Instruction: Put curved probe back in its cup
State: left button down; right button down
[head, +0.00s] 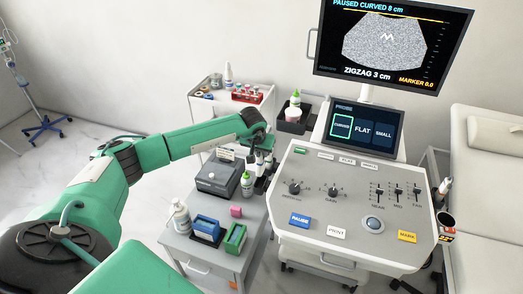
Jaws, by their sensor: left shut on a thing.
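My left arm reaches in from the left, and its gripper (262,165) is at the left side of the ultrasound console (300,225). The gripper is shut on what looks like the curved probe, a small pale and dark piece largely hidden by the fingers. Pale probe-like pieces stand close together there, and I cannot tell clearly which are seated in cups. The curved probe's cup cannot be made out among the dark parts. A dark round cup (446,221) shows at the console's right side. My right gripper is not in view.
A grey side table (207,252) holds a grey box (219,178), bottles, and blue (206,229) and green (235,238) holders. A white trolley (230,88) stands behind my arm. The upper monitor (392,45) reads "PAUSED CURVED 8 cm". A couch (490,175) is at right.

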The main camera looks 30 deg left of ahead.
aim_at(261, 166)
pick_arm(q)
jog(key=shift+f+b, duration=0.7)
jog(key=shift+f, duration=1.1)
jog(key=shift+f+b, duration=1.95)
jog(key=shift+f, duration=0.15)
jog(key=shift+f+b, duration=0.3)
jog(key=shift+b, duration=0.15)
jog(key=c, duration=1.2)
grip_release()
jog(key=shift+o, duration=0.2)
